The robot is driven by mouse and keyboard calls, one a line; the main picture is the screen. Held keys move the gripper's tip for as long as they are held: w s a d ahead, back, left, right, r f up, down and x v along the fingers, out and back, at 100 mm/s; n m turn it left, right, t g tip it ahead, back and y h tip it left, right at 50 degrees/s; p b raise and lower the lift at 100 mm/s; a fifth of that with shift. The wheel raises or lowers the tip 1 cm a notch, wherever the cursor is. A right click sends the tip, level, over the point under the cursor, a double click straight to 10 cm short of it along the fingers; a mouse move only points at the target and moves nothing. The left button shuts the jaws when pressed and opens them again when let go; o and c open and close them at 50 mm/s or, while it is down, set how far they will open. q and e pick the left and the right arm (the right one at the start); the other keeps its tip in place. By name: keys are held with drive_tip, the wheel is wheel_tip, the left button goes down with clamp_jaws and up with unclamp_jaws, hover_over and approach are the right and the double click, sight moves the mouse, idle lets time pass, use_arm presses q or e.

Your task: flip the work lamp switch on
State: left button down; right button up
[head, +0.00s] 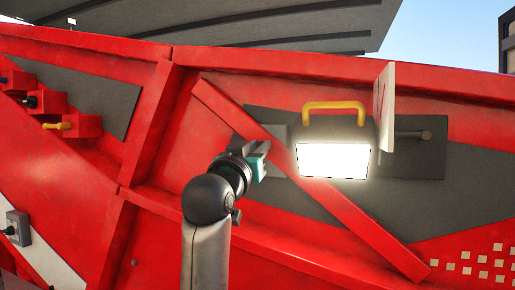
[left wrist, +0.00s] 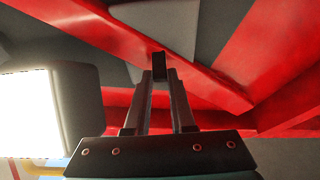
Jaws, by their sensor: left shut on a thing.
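The work lamp (head: 333,160) on the red and grey machine side is lit, its face glowing white below a yellow handle (head: 335,106). In the left wrist view the bright lamp (left wrist: 30,115) is at the left edge. My left gripper (head: 262,150) is just left of the lamp, by a grey box (head: 277,133). In the left wrist view my left gripper (left wrist: 160,75) is shut on a small dark piece, apparently the lamp switch (left wrist: 159,62). Its contact and exact position are largely hidden by the fingers. My right gripper is not in view.
A pale upright plate (head: 386,108) stands out right of the lamp, with a grey knob (head: 413,134) beyond it. A red diagonal beam (head: 330,205) runs below the gripper. Red blocks with coloured handles (head: 70,126) are at the far left.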

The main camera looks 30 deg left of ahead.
use_arm(q)
drive_tip(key=shift+r+g, duration=0.1)
drive_tip(key=shift+g, duration=0.2)
drive_tip(key=c, duration=0.8)
unclamp_jaws()
drive_tip(key=shift+o, duration=0.2)
drive_tip(key=b+v, duration=1.1)
drive_tip(key=v, duration=0.4)
